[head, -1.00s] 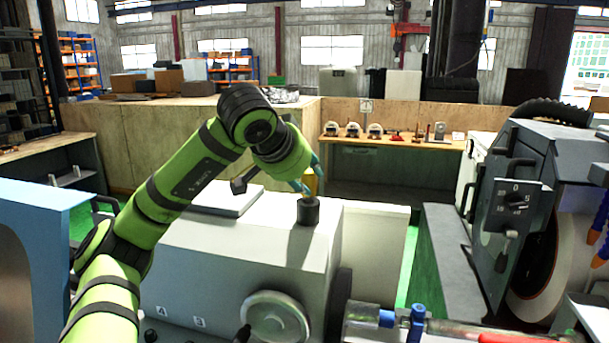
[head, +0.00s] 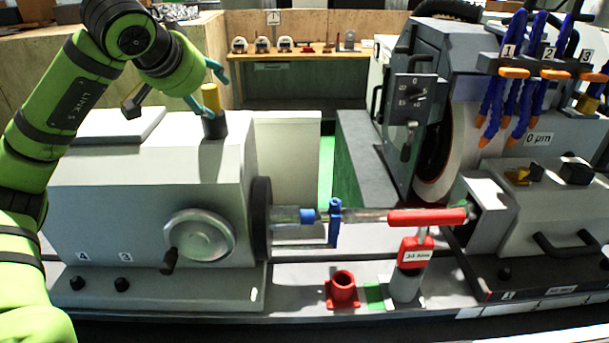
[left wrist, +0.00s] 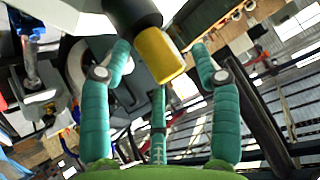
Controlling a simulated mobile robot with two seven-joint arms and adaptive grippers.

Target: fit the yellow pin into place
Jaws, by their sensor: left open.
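The yellow pin (head: 210,97) stands upright in a dark round holder (head: 215,126) on top of the grey headstock. My left gripper (head: 209,92) is open at the pin, with one teal finger showing on each side of it. In the left wrist view the pin (left wrist: 160,55) points out of the dark holder (left wrist: 133,10), between the spread teal fingers (left wrist: 160,80). No finger clearly presses on it there. The pin's lower end is hidden in the holder. My right gripper is not in view.
A handwheel (head: 199,236) is on the headstock's front. A red-sleeved bar (head: 427,216) runs toward the tailstock (head: 487,212). A red ring-shaped part (head: 342,287) stands on the machine table. The grinding wheel (head: 460,160) and blue hoses (head: 515,85) are at right.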

